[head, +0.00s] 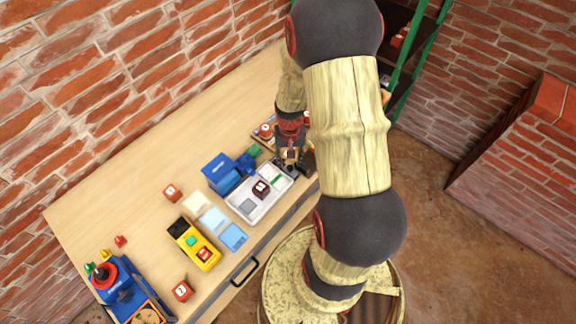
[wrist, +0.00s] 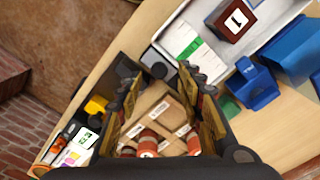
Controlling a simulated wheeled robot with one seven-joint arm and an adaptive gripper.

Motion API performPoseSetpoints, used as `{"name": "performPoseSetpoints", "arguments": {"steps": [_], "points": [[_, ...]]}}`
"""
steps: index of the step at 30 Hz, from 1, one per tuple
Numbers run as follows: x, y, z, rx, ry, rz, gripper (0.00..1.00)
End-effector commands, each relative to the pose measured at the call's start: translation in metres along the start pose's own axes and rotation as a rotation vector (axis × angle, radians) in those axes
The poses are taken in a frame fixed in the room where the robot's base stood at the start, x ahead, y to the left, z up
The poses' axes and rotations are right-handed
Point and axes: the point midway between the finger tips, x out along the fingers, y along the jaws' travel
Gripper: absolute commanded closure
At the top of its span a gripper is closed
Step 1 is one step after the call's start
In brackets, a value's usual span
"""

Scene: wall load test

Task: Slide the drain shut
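I cannot tell for sure which part is the drain. A white tray (head: 241,207) lies on the workbench, holding a dark brown numbered block (head: 261,189), a grey square (head: 247,205) and a green-and-white piece (head: 277,180). The wrist view shows the tray (wrist: 212,63), the brown block (wrist: 232,19) and the green-and-white piece (wrist: 187,43). A small dark grey part (wrist: 157,59) sits beside the tray's end, near my fingertips. My gripper (head: 290,168) is over the tray's right end. In the wrist view my gripper (wrist: 160,76) is open, its fingers apart with nothing held.
A blue machine (head: 222,173) stands behind the tray. A yellow box with buttons (head: 195,245) and blue cards (head: 233,237) lie left of it. A brick wall backs the bench.

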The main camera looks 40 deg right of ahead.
Motion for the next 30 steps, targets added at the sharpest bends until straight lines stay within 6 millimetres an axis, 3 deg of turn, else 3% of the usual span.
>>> {"name": "performPoseSetpoints", "arguments": {"steps": [6,17,30], "points": [[0.025,0.0,-0.001,0.0,0.001,0.0,0.63],[0.029,0.0,0.0,-0.001,0.001,0.0,0.63],[0.029,0.0,0.0,-0.001,0.001,0.0,0.88]]}}
